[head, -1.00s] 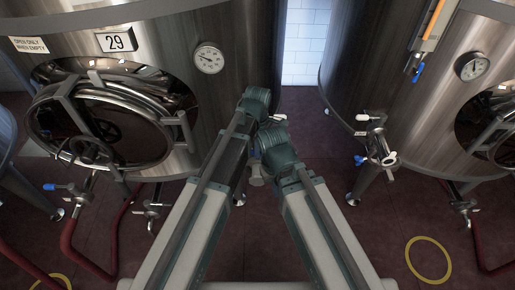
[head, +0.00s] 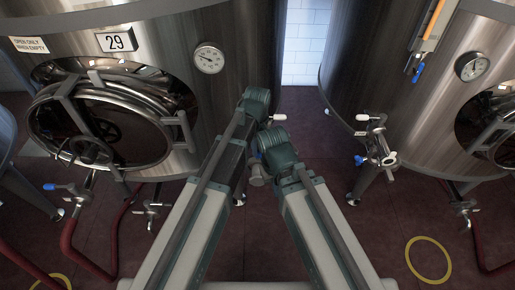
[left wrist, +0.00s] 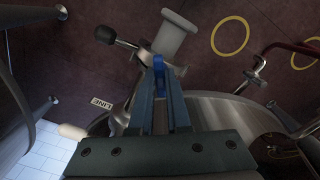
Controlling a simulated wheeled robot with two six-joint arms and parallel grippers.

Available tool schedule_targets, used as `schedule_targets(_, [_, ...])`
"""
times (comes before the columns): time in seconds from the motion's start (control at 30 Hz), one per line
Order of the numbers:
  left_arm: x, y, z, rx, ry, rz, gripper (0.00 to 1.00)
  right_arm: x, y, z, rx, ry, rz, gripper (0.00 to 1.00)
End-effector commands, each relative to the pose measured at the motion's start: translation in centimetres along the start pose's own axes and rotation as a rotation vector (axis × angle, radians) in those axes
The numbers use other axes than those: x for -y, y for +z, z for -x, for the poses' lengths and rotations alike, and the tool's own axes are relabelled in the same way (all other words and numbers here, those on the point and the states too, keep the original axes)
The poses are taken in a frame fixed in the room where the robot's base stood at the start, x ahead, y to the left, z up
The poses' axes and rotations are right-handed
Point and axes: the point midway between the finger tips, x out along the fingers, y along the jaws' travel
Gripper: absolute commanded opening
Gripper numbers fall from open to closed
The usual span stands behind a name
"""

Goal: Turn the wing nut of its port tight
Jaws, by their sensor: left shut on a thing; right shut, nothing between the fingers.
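In the left wrist view my left gripper (left wrist: 158,85) is shut on a blue wing nut (left wrist: 158,62), with the nut between its fingertips. A pale, flanged port (left wrist: 178,30) lies just beyond the nut. A lever with a black knob (left wrist: 126,42) reaches out to the left of it. In the head view the arms hide the nut and the left fingertips. My right fingers do not show in either view. A grey round fitting (head: 257,178) shows between my arms.
The tank marked 29 (head: 235,60) with its round hatch stands left, another steel tank (head: 345,75) right. A valve (head: 376,150) with white and blue handles projects from the right tank. A LINE label (left wrist: 102,104) shows in the wrist view. Red hoses cross the floor.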

Motion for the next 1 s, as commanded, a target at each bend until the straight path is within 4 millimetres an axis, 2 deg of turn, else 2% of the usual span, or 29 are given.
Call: schedule_targets(1.0, [0.01, -0.01, -0.01, 0.0, 0.007, -0.964, 0.0, 0.0, 0.0, -0.01, 0.0, 0.0, 0.0, 0.0])
